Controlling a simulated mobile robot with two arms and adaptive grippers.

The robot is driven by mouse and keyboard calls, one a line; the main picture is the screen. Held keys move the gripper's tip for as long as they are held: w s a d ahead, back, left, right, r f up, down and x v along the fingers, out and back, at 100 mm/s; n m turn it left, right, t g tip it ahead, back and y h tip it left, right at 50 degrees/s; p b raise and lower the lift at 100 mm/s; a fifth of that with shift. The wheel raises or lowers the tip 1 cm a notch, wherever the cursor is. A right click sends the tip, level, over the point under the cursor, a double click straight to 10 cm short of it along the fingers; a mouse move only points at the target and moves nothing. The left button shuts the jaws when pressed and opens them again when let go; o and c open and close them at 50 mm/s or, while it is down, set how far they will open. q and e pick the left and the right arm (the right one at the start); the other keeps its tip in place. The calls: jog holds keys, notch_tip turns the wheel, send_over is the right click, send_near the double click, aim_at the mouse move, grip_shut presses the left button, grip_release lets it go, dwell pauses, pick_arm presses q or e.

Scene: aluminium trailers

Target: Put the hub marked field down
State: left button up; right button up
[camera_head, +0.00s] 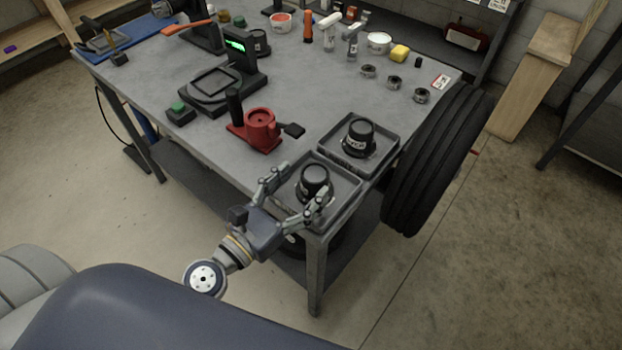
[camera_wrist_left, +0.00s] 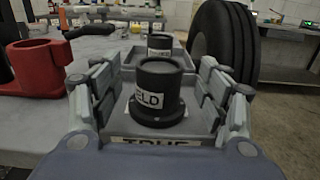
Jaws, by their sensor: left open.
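The hub marked field (camera_head: 314,181) is a black stepped cylinder. It stands upright in the nearer grey tray (camera_head: 346,203) at the table's front corner. In the left wrist view the hub (camera_wrist_left: 159,90) shows a white label ending in "ELD", and the tray (camera_wrist_left: 200,126) has a label that seems to read "TRUE", partly cut off. My left gripper (camera_head: 296,187) is open, with its fingers apart on either side of the hub; I see gaps between fingers and hub in the wrist view. My right gripper is not in view.
A second black hub (camera_head: 358,138) stands in the farther tray (camera_head: 385,122). A red fixture (camera_head: 262,130) is left of the trays. A large tyre (camera_head: 437,160) leans by the table's right side. Several small metal rings (camera_head: 394,82) lie farther back.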

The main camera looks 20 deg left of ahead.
pick_arm(q)
jog(key=shift+b+v, duration=0.45)
jog(key=shift+v, duration=0.5)
jog(key=shift+s+a, duration=0.1)
jog(key=shift+s, duration=0.15)
